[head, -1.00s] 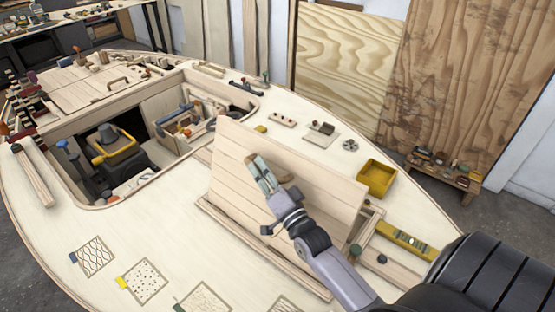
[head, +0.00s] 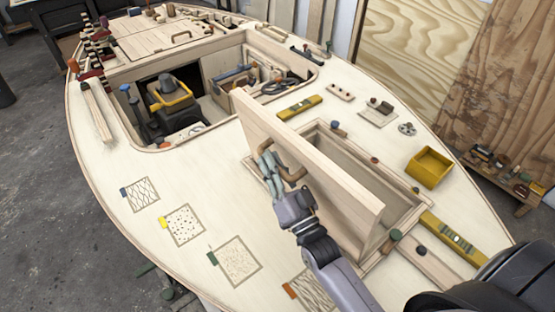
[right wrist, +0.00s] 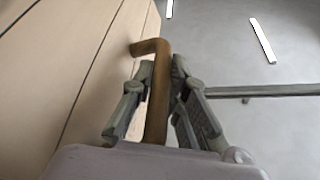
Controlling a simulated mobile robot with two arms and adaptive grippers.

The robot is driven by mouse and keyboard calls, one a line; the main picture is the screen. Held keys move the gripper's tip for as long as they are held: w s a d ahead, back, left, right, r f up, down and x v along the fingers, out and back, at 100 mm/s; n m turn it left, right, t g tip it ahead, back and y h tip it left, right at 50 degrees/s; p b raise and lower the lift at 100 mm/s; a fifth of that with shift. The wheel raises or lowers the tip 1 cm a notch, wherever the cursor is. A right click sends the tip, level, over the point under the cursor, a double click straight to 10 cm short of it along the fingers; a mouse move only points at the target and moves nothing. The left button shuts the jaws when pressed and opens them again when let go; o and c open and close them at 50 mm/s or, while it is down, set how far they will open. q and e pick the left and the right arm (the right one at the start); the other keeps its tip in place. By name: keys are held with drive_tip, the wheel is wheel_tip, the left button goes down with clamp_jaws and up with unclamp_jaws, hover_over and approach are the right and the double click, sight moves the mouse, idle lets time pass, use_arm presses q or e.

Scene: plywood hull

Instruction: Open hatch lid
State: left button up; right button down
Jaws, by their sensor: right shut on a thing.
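The hatch lid (head: 335,184) is a pale wooden panel standing steeply raised along the left side of its opening. The hatch opening (head: 375,178) shows to its right, with a wooden frame around it. My right gripper (head: 268,162) is at the lid's left face, shut on the brown wooden handle (head: 293,172). In the right wrist view the fingers (right wrist: 160,100) close around the handle bar (right wrist: 158,92), with the lid's planked face (right wrist: 65,70) to the left. My left gripper is not in view.
A yellow level (head: 453,242) and a yellow box (head: 428,167) lie right of the opening. Another yellow level (head: 300,108) lies beyond the lid. A larger cockpit opening (head: 190,95) is farther back. The deck left of the lid holds flat patterned patches (head: 183,224).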

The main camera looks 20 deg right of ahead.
drive_tip(key=shift+f, duration=0.1)
drive_tip(key=c, duration=1.6)
unclamp_jaws()
drive_tip(key=shift+o, duration=0.2)
drive_tip(key=v, duration=1.2)
